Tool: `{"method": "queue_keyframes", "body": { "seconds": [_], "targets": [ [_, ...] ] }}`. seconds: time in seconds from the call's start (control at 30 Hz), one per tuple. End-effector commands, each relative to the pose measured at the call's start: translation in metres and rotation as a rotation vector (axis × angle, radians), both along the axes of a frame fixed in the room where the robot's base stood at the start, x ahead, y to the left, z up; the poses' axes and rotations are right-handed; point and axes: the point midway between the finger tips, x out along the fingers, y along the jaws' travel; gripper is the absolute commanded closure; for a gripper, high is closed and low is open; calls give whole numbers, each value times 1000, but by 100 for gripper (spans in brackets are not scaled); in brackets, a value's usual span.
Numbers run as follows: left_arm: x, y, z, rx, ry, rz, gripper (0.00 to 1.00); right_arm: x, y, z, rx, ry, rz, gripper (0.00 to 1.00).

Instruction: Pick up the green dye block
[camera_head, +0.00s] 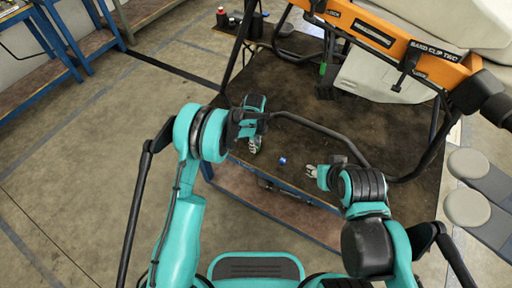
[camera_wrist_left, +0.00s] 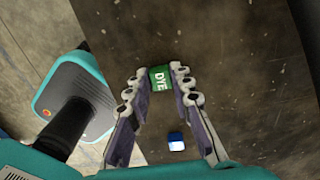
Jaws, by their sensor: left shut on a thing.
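The green dye block (camera_wrist_left: 160,79), with white "DYE" lettering, sits between the fingertips of my left gripper (camera_wrist_left: 161,86) in the left wrist view. The fingers are closed against its two sides. In the head view my left gripper (camera_head: 254,146) is over the front part of the dark worktable, and I cannot make out the green block there. I cannot tell whether the block is clear of the surface. My right gripper (camera_head: 315,173) is over the table's front edge to the right; its fingers are too small to judge.
A small blue-and-white block (camera_head: 282,160) lies on the table (camera_head: 290,105) between the grippers; it also shows in the wrist view (camera_wrist_left: 176,141). The orange-and-black drone frame (camera_head: 385,35) stands across the back right, with a black bar reaching over the table.

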Motion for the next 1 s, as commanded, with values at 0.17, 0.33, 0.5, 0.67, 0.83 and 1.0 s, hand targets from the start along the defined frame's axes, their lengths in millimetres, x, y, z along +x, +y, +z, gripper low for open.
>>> {"method": "queue_keyframes", "body": {
  "seconds": [0.17,0.33,0.5,0.67,0.83,1.0],
  "targets": [
    [0,0,7,0,0,0,92,0,0,4,0,0,0,60],
    [0,0,31,0,0,0,92,0,0,17,0,0,0,60],
    [-11,-20,57,0,0,-5,92,0,0,31,0,0,0,60],
    [-31,-53,81,0,0,-5,92,0,0,45,0,0,0,60],
    [-48,-81,99,0,0,-3,92,0,0,55,0,0,0,60],
    [-57,-96,108,0,0,-1,92,0,0,59,0,0,0,60]
  ]
}}
